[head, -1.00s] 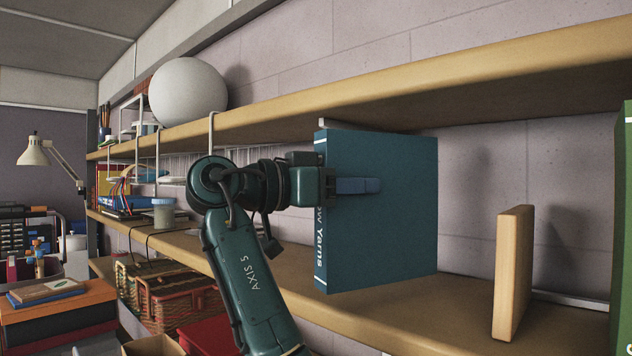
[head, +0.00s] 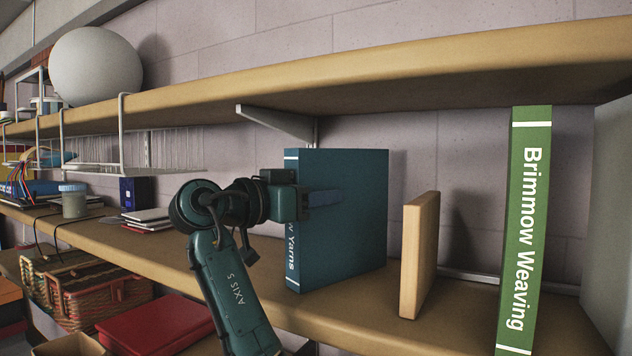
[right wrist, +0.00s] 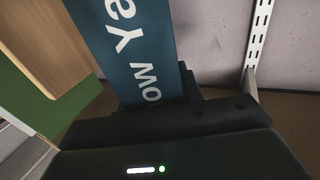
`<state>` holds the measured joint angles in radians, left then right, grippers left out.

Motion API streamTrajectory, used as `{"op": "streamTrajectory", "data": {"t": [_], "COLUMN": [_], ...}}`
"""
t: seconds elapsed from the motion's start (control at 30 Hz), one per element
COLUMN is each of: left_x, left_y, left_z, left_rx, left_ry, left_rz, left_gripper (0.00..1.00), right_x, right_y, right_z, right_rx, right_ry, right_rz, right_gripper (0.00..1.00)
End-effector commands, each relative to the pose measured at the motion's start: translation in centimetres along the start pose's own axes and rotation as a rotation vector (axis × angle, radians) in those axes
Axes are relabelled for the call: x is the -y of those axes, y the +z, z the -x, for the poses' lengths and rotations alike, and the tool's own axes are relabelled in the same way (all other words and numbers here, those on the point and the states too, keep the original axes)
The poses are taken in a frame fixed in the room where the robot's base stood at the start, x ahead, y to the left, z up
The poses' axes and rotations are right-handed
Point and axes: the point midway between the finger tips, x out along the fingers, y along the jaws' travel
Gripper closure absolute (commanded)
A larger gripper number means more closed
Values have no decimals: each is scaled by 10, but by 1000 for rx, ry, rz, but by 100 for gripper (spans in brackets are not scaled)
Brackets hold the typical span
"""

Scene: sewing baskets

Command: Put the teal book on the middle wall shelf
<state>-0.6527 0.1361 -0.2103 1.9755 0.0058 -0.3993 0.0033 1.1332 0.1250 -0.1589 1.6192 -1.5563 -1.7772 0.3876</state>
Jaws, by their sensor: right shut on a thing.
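The teal book (head: 350,215) stands upright in the head view, at the middle wall shelf (head: 370,310), left of a wooden block. White lettering runs down its spine, which also shows in the right wrist view (right wrist: 135,50). My right gripper (head: 318,198) is shut on the book near its spine, one finger lying across the cover. The book's lower edge is close to the shelf board; I cannot tell whether it touches. My left gripper is not in view.
A light wooden block (head: 418,255) stands right of the book, and a green book (head: 525,230) stands further right. The upper shelf (head: 400,95) runs overhead. A wire basket (head: 120,140) hangs from it at left. A jar (head: 74,202) and wicker baskets (head: 90,298) are at left.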

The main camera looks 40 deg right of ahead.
Motion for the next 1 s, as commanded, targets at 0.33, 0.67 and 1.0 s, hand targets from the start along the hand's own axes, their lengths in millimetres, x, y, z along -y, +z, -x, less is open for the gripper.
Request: {"op": "streamTrajectory", "data": {"t": [0.33,0.67,1.0], "left_x": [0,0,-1], "left_y": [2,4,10], "left_z": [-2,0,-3], "left_rx": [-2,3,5], "left_ry": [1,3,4], "left_rz": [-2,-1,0], "left_gripper": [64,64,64], "right_x": [0,0,1], "right_y": [2,2,3], "right_z": [0,0,21], "right_rx": [0,0,1], "right_ry": [0,0,-4], "right_rz": [0,0,0], "right_gripper": [60,42,42]}}
